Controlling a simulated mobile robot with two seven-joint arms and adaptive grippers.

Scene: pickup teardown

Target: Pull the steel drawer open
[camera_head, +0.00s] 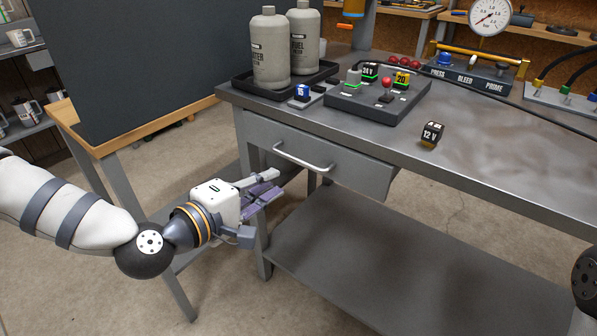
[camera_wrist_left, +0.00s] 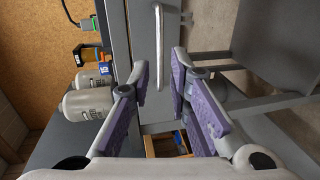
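The steel drawer (camera_head: 345,168) is set under the grey workbench top, and its front looks flush with the bench. Its bar handle (camera_head: 303,157) runs across the front. The handle also shows in the left wrist view (camera_wrist_left: 159,45), ahead of the fingertips and roughly in line with the gap between them. My left gripper (camera_head: 276,182) is open and empty, in front of the drawer's left part and a little short of the handle. In the left wrist view its purple-padded fingers (camera_wrist_left: 160,80) stand apart. My right gripper is out of view.
A lower shelf (camera_head: 400,260) lies beneath. A dark board (camera_head: 150,60) stands at left.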

